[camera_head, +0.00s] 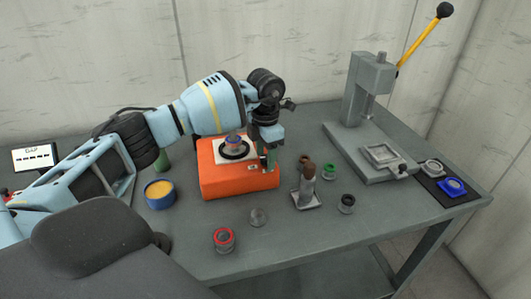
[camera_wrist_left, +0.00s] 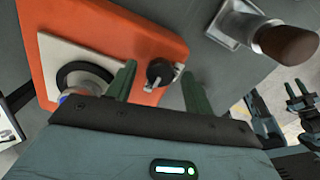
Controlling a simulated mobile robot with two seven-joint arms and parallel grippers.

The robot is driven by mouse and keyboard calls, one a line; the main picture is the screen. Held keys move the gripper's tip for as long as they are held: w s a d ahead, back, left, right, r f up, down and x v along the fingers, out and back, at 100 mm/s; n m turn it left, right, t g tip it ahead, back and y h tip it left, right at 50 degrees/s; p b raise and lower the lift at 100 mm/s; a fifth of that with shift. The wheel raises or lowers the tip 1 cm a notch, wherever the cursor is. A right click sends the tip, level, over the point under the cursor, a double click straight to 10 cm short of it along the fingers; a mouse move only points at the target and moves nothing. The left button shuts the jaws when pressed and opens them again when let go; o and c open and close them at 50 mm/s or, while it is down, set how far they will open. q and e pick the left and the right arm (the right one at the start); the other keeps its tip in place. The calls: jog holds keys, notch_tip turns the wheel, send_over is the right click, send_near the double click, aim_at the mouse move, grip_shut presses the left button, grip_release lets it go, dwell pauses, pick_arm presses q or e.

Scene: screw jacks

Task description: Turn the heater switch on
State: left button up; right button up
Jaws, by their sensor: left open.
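The heater is an orange box (camera_head: 240,182) with a white plate (camera_head: 221,157) on top. A grey part with a blue top (camera_head: 233,141) stands on the plate within a black ring. The heater switch, a black knob with a light pointer (camera_wrist_left: 160,72), sits on the orange box beside the plate in the left wrist view. My left gripper (camera_head: 267,160) is open, pointing down over the box's right end. In the left wrist view its two green fingers stand on either side of the knob with gaps visible; whether either touches it, I cannot tell. The gripper hides the knob in the head view.
A brown-handled tool (camera_head: 307,183) stands on a small plate right of the heater. A yellow-filled blue tin (camera_head: 160,194) is left. Small rings, including a red one (camera_head: 224,239), lie in front. A grey press (camera_head: 371,115) stands at the right. Dark prongs, possibly my right gripper (camera_wrist_left: 298,95), show in the left wrist view.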

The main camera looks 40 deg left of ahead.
aim_at(265, 157)
pick_arm(q)
jog(key=shift+r, duration=0.1)
notch_tip(265, 157, up, 7)
jog(key=shift+f, duration=0.15)
jog(key=shift+r, duration=0.45)
dwell(0.4)
